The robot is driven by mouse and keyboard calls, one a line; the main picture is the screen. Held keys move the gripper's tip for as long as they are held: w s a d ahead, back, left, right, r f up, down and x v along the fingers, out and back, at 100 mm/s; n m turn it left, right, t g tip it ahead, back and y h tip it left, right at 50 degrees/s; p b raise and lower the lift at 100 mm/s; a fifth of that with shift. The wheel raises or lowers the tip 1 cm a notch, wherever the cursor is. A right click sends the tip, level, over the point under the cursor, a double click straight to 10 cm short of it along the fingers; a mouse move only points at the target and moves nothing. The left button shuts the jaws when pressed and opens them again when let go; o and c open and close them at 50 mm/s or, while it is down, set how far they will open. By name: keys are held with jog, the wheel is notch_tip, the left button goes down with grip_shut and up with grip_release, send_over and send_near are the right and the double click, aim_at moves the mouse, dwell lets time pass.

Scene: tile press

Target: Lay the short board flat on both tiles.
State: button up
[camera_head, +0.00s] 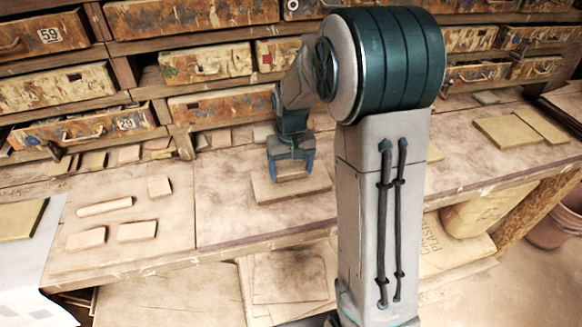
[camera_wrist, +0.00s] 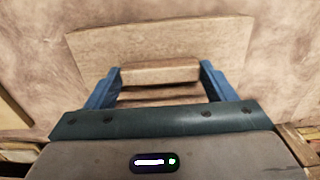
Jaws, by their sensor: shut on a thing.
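My gripper (camera_head: 291,168) points down over the workbench, its blue fingers shut on a narrow wooden block in the middle of a flat pale board, which I take as the short board (camera_head: 308,188). In the wrist view the board (camera_wrist: 160,38) spreads beyond both fingers of my gripper (camera_wrist: 160,80). It looks level; whether it touches the bench I cannot tell. To the left lie small pale tiles: one front left (camera_head: 86,238), one beside it (camera_head: 137,232) and one farther back (camera_head: 159,186). Which two are the task's tiles is unclear.
A short pale bar (camera_head: 105,206) lies among the tiles. The bench (camera_head: 228,205) is clear between the tiles and the board. Drawers (camera_head: 83,127) line the back, one pulled out at left. Flat slabs (camera_head: 507,132) lie at the right; my arm hides part of the bench.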

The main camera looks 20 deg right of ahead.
jog(key=shift+f, duration=0.1)
jog(key=o, duration=1.1)
notch_tip(320, 180, up, 14)
jog(key=shift+f+b, duration=0.1)
jog(key=shift+b, duration=0.2)
notch_tip(320, 180, up, 7)
jog(key=p, duration=0.6)
jog(key=shift+s, duration=0.1)
